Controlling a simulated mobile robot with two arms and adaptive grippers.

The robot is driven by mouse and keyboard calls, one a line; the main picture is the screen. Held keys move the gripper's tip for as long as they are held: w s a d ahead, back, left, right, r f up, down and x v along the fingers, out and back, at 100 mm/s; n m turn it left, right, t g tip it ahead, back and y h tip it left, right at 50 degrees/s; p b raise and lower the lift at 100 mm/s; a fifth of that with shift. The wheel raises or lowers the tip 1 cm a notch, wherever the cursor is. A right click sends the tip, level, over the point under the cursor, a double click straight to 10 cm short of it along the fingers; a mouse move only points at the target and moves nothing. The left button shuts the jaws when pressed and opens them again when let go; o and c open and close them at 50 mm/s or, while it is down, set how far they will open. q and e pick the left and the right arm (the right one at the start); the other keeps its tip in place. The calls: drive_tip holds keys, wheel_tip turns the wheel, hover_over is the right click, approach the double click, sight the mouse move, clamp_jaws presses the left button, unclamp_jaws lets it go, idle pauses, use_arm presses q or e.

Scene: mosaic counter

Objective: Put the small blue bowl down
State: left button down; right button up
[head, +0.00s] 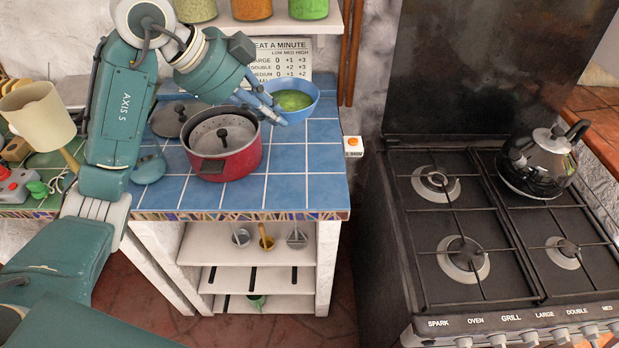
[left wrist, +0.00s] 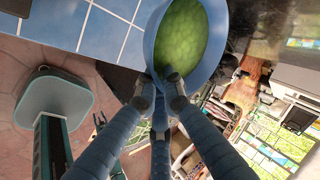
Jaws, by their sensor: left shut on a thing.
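The small blue bowl (head: 310,90) is at the back right of the blue tiled counter (head: 287,190) in the head view, with green contents in it. In the left wrist view the bowl (left wrist: 153,42) fills the upper middle. My left gripper (head: 277,112) reaches it from the left and is shut on its near rim. The fingers (left wrist: 165,85) meet at the rim in the wrist view. The bowl looks about level in the head view. I cannot tell whether its base touches the counter. My right gripper is not in view.
Tiles in front of the bowl are clear. A stove (head: 452,235) with a kettle (head: 541,160) stands right.

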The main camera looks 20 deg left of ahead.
use_arm(q)
wheel_tip(320, 180, down, 15)
drive_tip(key=shift+r+p, duration=0.15)
drive_tip(key=shift+p, duration=0.5)
drive_tip(key=shift+a+f, duration=0.1)
drive_tip(key=shift+f, duration=0.45)
wheel_tip(320, 180, down, 4)
drive_tip(key=shift+r, duration=0.15)
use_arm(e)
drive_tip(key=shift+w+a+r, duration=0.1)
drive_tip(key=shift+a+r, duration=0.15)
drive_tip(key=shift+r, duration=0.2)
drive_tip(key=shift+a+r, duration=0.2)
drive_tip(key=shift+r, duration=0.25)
use_arm(q)
drive_tip(key=c, duration=2.2)
unclamp_jaws()
drive_tip(key=shift+f, duration=0.2)
drive_tip(key=o, duration=0.3)
